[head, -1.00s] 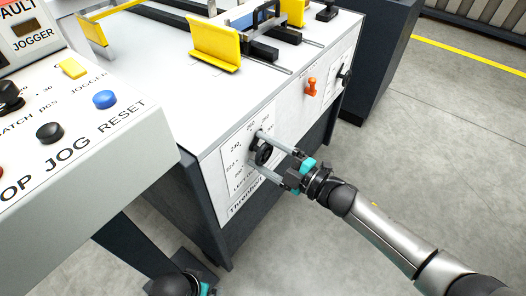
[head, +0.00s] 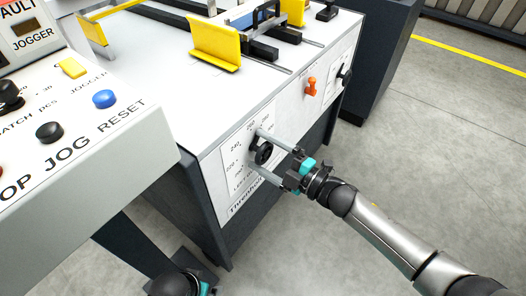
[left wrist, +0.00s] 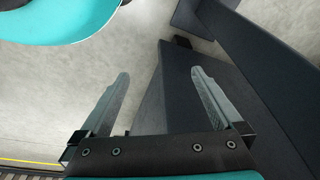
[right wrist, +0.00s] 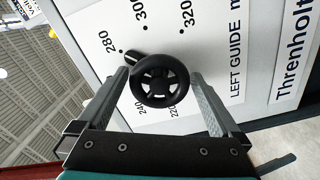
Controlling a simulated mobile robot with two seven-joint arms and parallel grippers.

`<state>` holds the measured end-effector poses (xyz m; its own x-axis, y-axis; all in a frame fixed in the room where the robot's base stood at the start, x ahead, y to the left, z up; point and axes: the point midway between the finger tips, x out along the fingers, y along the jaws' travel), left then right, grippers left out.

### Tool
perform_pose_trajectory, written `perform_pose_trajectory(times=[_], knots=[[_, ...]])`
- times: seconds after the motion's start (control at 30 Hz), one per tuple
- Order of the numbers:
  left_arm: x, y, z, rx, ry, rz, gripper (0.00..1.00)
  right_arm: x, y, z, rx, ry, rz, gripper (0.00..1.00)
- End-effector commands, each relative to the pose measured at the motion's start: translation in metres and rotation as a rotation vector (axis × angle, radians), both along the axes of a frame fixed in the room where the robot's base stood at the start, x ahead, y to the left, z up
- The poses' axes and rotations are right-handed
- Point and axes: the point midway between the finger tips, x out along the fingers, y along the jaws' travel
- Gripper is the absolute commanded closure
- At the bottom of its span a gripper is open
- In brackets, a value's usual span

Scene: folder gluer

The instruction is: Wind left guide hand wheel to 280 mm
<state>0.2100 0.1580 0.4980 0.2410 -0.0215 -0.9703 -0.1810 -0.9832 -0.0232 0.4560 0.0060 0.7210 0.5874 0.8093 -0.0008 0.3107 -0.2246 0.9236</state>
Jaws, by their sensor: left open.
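The black left guide hand wheel (head: 263,152) sits on the white front panel of the machine. In the right wrist view, the hand wheel (right wrist: 160,80) is ringed by a printed millimetre scale, and its dark lug points toward the 280 mark (right wrist: 107,42). My right gripper (head: 265,150) is at the panel with its fingers spread, one on each side of the wheel; it also shows in the right wrist view (right wrist: 160,73). The fingers lie very close to the rim; contact cannot be told. My left gripper (left wrist: 160,75) is open and empty, low beside the machine.
A control console (head: 90,150) with buttons stands at the left. An orange knob (head: 311,86) and another black wheel (head: 345,74) are farther along the panel. Yellow guides (head: 215,45) stand on the machine top. The floor at the right is clear.

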Motion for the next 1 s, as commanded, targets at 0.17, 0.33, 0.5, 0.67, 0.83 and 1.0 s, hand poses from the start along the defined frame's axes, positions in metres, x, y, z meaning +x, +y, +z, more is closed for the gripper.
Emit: perform_pose_trajectory(times=[0.17, 0.33, 0.5, 0.67, 0.83, 1.0], knots=[[-0.001, 0.0, -0.001, 0.001, 0.003, 0.0, 0.0, 0.0, 0.0, 0.0, 0.0, 0.0, 0.0, 0.0], [-0.001, 0.0, 0.0, 0.0, 0.002, 0.0, 0.0, -0.001, -0.003, 0.0, 0.0, 0.0, -0.001, 0.0], [-0.007, 0.001, -0.01, 0.003, 0.021, 0.0, 0.0, -0.013, -0.019, 0.001, -0.002, 0.002, -0.002, 0.0], [-0.015, 0.005, -0.024, 0.008, 0.034, -0.002, 0.0, -0.032, -0.045, 0.001, -0.003, 0.004, -0.001, 0.0], [-0.021, 0.011, -0.039, 0.016, 0.034, -0.004, 0.0, -0.052, -0.072, 0.001, -0.002, 0.004, -0.003, 0.0], [-0.027, 0.017, -0.051, 0.022, 0.034, -0.005, 0.0, -0.072, -0.099, 0.001, -0.002, 0.003, -0.001, 0.0]])
